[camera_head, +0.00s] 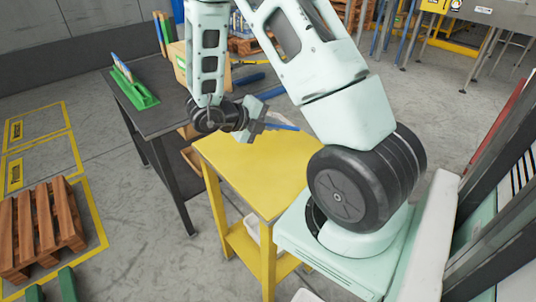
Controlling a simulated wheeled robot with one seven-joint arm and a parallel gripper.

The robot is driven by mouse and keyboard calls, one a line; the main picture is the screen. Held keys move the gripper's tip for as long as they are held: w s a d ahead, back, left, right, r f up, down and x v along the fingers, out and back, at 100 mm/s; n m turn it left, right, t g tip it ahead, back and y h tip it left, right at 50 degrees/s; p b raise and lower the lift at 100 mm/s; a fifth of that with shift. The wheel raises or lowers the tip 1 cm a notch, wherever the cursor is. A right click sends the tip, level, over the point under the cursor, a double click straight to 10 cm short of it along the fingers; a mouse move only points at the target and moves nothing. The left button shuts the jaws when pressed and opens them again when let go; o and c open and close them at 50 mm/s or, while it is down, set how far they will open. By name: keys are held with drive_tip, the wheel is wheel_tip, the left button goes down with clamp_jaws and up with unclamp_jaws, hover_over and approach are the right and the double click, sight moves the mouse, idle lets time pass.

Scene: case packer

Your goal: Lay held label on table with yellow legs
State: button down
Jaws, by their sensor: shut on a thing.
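The table with yellow legs (243,168) stands in the middle of the head view, with a yellow top and a lower shelf. Its top looks bare where it shows. My gripper (262,126) is above the far part of this tabletop, pointing right. It is shut on a label (284,126), a thin blue and white piece at its tip. The label appears to be held above the table, but I cannot tell the exact height. My own arm hides part of the table's right side.
A wooden pallet (38,232) lies on the floor at left. White bins sit low near the yellow table. The left floor is mostly open.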

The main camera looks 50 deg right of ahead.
wheel_tip(320, 180, down, 8)
drive_tip(key=b, duration=0.5)
drive_tip(key=shift+f+b, duration=0.1)
drive_tip(key=shift+b, duration=0.3)
drive_tip(key=c, duration=1.8)
unclamp_jaws()
drive_tip(key=shift+o, duration=0.2)
drive_tip(key=p+v, duration=0.4)
drive_tip(key=v, duration=0.3)
drive_tip(key=shift+w+a+r, duration=0.2)
drive_tip(key=shift+a+r, duration=0.05)
drive_tip(key=shift+a, duration=0.2)
